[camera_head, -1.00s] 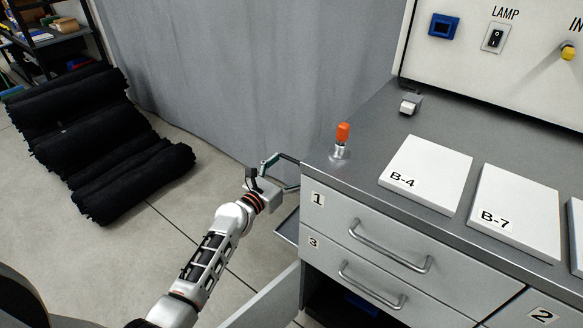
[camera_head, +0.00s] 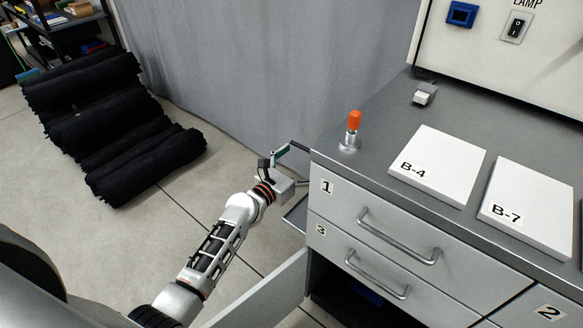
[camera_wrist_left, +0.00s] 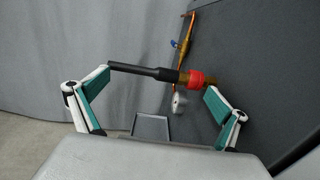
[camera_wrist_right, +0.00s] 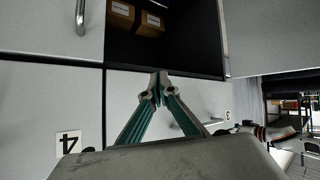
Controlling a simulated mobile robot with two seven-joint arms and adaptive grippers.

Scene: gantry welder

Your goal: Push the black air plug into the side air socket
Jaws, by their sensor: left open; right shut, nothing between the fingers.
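In the left wrist view a black, rod-shaped air plug (camera_wrist_left: 150,71) lies across the picture, with a red collar (camera_wrist_left: 198,80) at its right end. I cannot tell how deep the plug sits in a socket. My left gripper (camera_wrist_left: 157,82) is open, its fingers on either side of the plug. My right gripper (camera_wrist_right: 155,88) is shut and empty before the cabinet front.
A small tray (camera_wrist_left: 151,127) is below. An orange-capped post (camera_head: 354,122) stands near the worktop corner. Drawers (camera_head: 398,236) face front; an open door (camera_head: 272,290) juts out below. Black rolls (camera_head: 110,130) lie left.

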